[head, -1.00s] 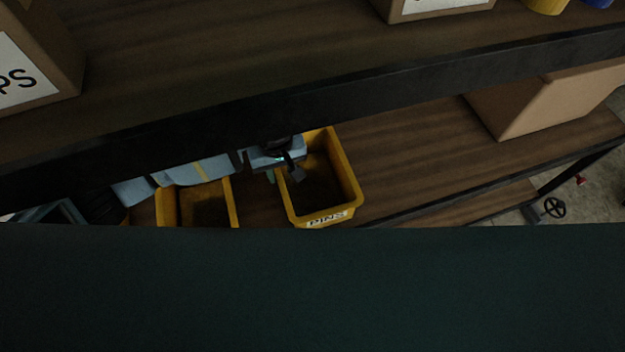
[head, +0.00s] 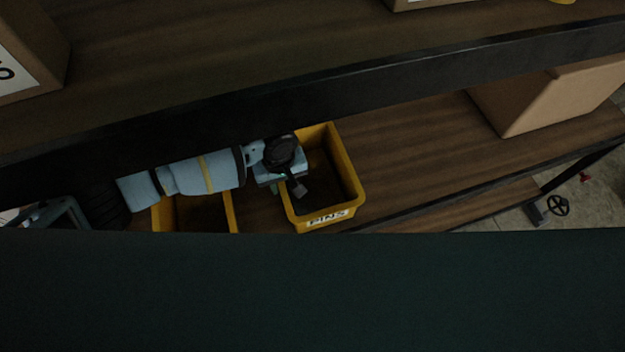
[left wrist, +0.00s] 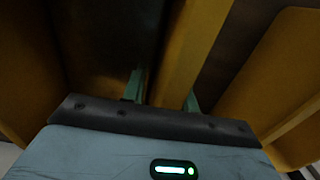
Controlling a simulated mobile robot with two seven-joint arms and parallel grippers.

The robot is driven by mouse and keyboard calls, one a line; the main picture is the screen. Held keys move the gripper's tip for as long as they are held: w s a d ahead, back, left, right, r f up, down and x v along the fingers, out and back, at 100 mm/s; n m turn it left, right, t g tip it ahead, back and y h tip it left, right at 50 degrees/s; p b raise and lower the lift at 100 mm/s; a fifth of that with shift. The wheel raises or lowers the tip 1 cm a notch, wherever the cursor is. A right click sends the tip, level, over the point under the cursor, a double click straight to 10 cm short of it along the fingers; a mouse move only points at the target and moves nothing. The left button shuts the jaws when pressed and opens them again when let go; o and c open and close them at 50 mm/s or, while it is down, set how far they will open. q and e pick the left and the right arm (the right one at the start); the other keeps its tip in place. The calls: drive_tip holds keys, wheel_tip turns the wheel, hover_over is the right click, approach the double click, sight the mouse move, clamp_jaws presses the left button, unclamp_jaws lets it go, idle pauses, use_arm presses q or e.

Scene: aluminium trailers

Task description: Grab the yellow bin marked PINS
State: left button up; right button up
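The yellow bin marked PINS (head: 348,190) stands on the lower shelf in the head view, its label facing front. My left gripper (head: 287,187) reaches in from the left to this bin's left wall, with one finger inside the bin and the other outside. In the left wrist view the bin's wall (left wrist: 188,50) runs between the two fingers (left wrist: 163,93), which are apart. I cannot tell whether they touch the wall. The bin's inside is dark and its contents are unclear. My right gripper is not in view.
Another yellow bin (head: 233,211) stands to the left, partly under my left arm; it also shows in the left wrist view (left wrist: 275,70). The upper shelf's dark edge (head: 400,95) runs close above the arm. A cardboard box (head: 545,97) stands right; bare shelf lies between.

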use_arm(q)
drive_tip(key=shift+f, duration=0.15)
clamp_jaws()
idle(1.3)
